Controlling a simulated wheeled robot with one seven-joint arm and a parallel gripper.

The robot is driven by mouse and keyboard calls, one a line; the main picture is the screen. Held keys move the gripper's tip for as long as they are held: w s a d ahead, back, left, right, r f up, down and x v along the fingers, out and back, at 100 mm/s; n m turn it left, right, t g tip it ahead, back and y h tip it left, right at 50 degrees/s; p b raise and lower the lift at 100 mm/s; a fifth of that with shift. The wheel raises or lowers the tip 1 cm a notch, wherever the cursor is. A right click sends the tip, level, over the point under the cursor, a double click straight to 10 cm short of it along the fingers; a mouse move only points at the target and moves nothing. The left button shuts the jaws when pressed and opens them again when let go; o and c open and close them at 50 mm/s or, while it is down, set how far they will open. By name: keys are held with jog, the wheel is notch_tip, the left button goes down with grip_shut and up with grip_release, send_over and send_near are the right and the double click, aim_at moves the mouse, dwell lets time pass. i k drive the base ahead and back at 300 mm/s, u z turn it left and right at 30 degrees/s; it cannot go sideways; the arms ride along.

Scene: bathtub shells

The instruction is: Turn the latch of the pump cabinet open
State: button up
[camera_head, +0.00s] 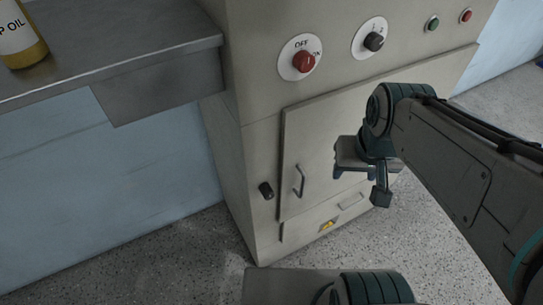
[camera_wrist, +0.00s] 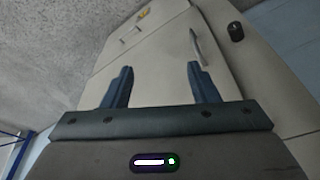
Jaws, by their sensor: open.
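The pump cabinet (camera_head: 240,180) is a beige metal box with a door (camera_head: 318,145) that looks closed. The latch (camera_head: 265,190) is a small black knob on the frame, left of the door; it also shows at the upper right of the wrist view (camera_wrist: 236,31). A metal door handle (camera_head: 299,180) sits between the latch and my gripper, and it shows in the wrist view (camera_wrist: 197,46). My gripper (camera_head: 358,184) is open and empty in front of the door, to the right of the handle and latch. Its two blue fingers (camera_wrist: 160,84) are apart, touching nothing that I can see.
Above the door are a red OFF/ON switch (camera_head: 303,62), a black selector (camera_head: 373,41), and green (camera_head: 432,23) and red (camera_head: 466,15) buttons. A metal counter (camera_head: 130,50) with an oil bottle (camera_head: 20,38) stands at left. Below the door is a panel with a yellow label (camera_head: 327,225).

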aim_at(266, 191)
jog(key=z, duration=0.2)
jog(key=k, duration=0.95)
jog(key=z, duration=0.45)
